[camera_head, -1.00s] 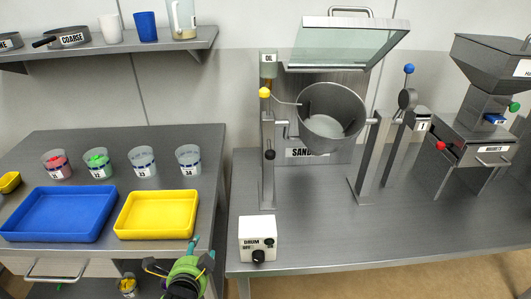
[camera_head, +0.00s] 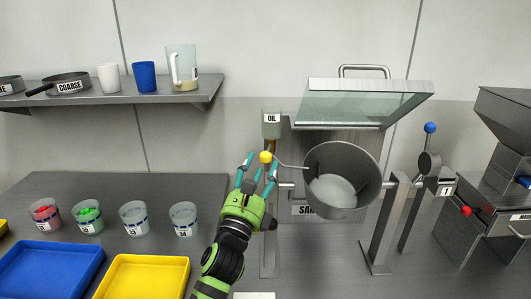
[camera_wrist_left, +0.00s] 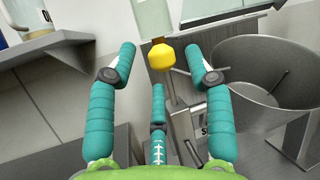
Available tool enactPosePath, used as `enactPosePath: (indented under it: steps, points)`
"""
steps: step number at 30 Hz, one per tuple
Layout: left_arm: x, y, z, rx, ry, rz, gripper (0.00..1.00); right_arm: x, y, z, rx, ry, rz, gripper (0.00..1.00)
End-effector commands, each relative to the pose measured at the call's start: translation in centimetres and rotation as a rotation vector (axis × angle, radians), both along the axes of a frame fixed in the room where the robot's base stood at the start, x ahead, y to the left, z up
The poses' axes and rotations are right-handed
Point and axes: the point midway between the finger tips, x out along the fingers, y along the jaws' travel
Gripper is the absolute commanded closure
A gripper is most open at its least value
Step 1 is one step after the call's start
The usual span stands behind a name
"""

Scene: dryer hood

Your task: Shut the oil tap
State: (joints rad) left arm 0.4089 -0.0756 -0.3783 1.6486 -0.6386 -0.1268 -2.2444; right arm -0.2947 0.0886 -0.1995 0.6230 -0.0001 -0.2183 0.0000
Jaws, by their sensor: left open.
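The oil tap has a yellow knob (camera_head: 266,157) below the oil bottle (camera_head: 271,122), on a post left of the drum. A thin spout runs from the tap toward the drum's rim. My left gripper (camera_head: 257,170) is open with its teal fingers spread around the knob's area. In the left wrist view the yellow knob (camera_wrist_left: 161,57) shows between and beyond the fingertips, with no clear contact. My right gripper is not in view.
The grey drum (camera_head: 342,200) stands close to the right of the tap, under a raised glass lid (camera_head: 362,105). A shelf (camera_head: 120,97) with a pan, cups and a jug is at upper left. Trays and several beakers sit at lower left.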

Motion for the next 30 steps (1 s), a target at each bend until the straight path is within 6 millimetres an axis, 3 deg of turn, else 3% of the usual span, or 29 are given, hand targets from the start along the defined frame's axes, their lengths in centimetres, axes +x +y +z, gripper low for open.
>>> enactPosePath:
  steps: [3, 6, 19, 20, 23, 24, 30]
  points:
    - [1.6, -0.6, 1.0, -0.003, 0.002, 0.000, 0.48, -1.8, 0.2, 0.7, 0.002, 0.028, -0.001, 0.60]
    - [2.6, -0.9, 1.3, -0.003, 0.002, 0.000, 0.48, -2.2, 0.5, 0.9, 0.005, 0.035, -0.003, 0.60]
    - [3.6, -1.2, 1.5, -0.003, 0.004, 0.000, 0.48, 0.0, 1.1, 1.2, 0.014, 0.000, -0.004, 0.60]
    - [3.6, -1.2, 1.5, -0.003, 0.004, 0.000, 0.52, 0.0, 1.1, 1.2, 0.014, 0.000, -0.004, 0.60]
    - [3.6, -1.2, 1.5, -0.003, 0.004, 0.000, 0.92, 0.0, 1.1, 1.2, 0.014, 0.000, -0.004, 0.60]
    - [3.6, -1.2, 1.5, -0.003, 0.002, -0.001, 1.00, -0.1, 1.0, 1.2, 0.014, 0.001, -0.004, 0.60]
    - [3.6, -1.2, 1.7, -0.002, -0.001, -0.003, 1.00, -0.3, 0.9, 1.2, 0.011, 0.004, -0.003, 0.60]
